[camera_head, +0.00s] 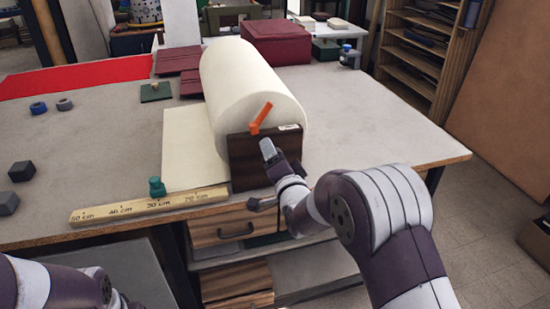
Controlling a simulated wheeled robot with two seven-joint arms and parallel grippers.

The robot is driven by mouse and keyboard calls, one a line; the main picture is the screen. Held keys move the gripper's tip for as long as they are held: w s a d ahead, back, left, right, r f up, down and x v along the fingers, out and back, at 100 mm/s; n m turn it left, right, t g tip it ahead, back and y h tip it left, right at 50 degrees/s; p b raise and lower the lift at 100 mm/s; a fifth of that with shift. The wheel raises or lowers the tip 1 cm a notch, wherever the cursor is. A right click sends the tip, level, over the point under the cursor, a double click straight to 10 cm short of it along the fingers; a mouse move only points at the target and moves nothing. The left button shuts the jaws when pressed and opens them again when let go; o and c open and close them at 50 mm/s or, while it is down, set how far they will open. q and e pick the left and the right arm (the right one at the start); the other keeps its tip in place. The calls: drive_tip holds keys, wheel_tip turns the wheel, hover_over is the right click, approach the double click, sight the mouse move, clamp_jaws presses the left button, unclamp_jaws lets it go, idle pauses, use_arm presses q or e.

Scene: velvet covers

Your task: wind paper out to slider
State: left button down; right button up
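A thick cream paper roll (252,85) lies on the table behind a dark wooden end plate (250,160). An orange crank handle (261,118) sticks out at the top of this plate, tilted up to the right. A flat sheet of paper (190,150) extends left from under the roll. A wooden ruler (140,206) marked in cm lies along the front edge. A green slider (157,187) stands on it near the 30 cm mark, close to the sheet's left edge. My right gripper (268,149) is just below the handle, apparently apart from it; its finger opening is unclear. My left gripper (122,302) is low at the bottom edge, partly cut off.
Dark blocks (22,171) and small rings (38,108) lie at the left. A red cloth (75,78), maroon folders (178,60) and a maroon box (275,42) lie farther back. The table right of the roll is mostly clear. Drawers (232,228) are below the front edge.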

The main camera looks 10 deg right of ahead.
drive_tip(key=shift+s, duration=0.1)
drive_tip(key=s+b, duration=0.1)
drive_tip(key=s, duration=1.1)
drive_tip(key=shift+s+d, duration=0.25)
